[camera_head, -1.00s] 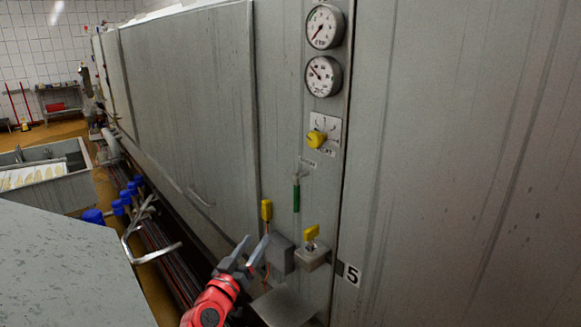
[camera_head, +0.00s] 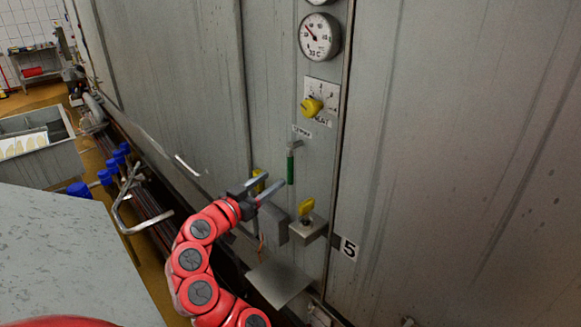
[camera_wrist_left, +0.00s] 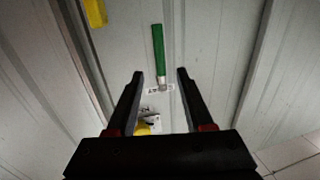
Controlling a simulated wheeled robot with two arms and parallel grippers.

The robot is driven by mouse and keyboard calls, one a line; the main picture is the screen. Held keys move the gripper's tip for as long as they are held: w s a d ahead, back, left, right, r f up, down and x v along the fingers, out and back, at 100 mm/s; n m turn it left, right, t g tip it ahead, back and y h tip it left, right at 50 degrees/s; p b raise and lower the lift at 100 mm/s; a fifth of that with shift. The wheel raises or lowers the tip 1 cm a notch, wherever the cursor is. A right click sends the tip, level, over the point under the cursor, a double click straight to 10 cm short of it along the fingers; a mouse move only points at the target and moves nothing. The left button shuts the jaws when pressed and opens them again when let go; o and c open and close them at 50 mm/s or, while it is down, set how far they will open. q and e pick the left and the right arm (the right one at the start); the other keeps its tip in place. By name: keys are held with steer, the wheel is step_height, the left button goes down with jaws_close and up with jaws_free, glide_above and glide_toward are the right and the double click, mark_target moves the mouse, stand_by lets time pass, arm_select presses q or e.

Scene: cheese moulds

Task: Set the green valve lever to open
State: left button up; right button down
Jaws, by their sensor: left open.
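The green valve lever (camera_head: 291,166) hangs down along the grey panel, below a small label, with its metal pivot at the top. In the left wrist view the lever (camera_wrist_left: 158,48) shows ahead of the fingers, its metal end near the label between the fingertips. My left gripper (camera_head: 276,184) is open and empty, a little left of and below the lever in the head view. It also shows in the left wrist view (camera_wrist_left: 160,74), apart from the lever. My right gripper is not in view.
A yellow knob (camera_head: 311,107) and a round gauge (camera_head: 319,37) sit above the lever. A yellow-handled grey box (camera_head: 308,228) juts out below it, and another yellow handle (camera_head: 259,181) is behind my gripper. A grey table (camera_head: 75,255) stands at left.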

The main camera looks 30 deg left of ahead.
mark_target(288, 166)
arm_select(q)
steer(key=w+p, duration=0.1)
steer(key=w, duration=0.1)
steer(key=w+p, duration=0.1)
steer(key=w, duration=0.2)
steer(key=w+d+p, duration=0.1)
steer(key=w, duration=0.2)
steer(key=shift+w+d+r, duration=0.1)
steer(key=shift+w+r, duration=0.15)
steer(key=shift+r, duration=0.05)
steer(key=shift+w+d+f, duration=0.1)
steer(key=shift+w, duration=0.15)
jaws_close()
stand_by(0.9)
